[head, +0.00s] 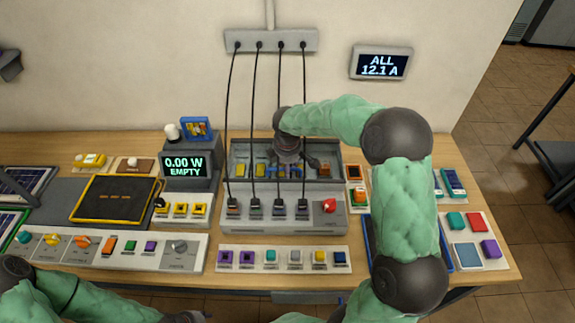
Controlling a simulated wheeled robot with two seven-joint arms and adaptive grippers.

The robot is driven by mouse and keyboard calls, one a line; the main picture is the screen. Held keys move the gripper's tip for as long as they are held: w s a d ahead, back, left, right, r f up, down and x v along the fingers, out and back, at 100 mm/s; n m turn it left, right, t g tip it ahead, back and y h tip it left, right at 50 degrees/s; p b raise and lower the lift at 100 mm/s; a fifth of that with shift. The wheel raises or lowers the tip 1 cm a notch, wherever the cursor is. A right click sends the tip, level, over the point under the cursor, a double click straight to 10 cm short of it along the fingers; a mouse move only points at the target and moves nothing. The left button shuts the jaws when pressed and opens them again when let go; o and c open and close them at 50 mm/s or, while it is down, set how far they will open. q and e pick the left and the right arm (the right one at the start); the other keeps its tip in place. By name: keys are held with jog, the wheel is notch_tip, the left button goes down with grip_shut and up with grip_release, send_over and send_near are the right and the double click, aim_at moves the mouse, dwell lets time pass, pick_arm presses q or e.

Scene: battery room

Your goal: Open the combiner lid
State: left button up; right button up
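The combiner (285,222) is a grey box in the middle of the table. Its sloped front carries several sockets with black cables and a red knob (328,206). Its dark upper section (240,151) shows yellow and blue parts inside; I cannot tell whether a clear lid covers them. My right gripper (290,166) reaches in from the right and points down over this section. It hides part of it, and its fingers are too small and dark to read, as is any contact. My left gripper (192,317) is at the bottom edge, mostly cut off.
Cables hang from a wall strip (270,41) to the combiner. A display reading "0.00 W EMPTY" (183,166) stands to its left. My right arm covers part of a blue tray (439,258).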

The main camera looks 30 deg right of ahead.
jog(key=shift+c, duration=0.3)
grip_shut()
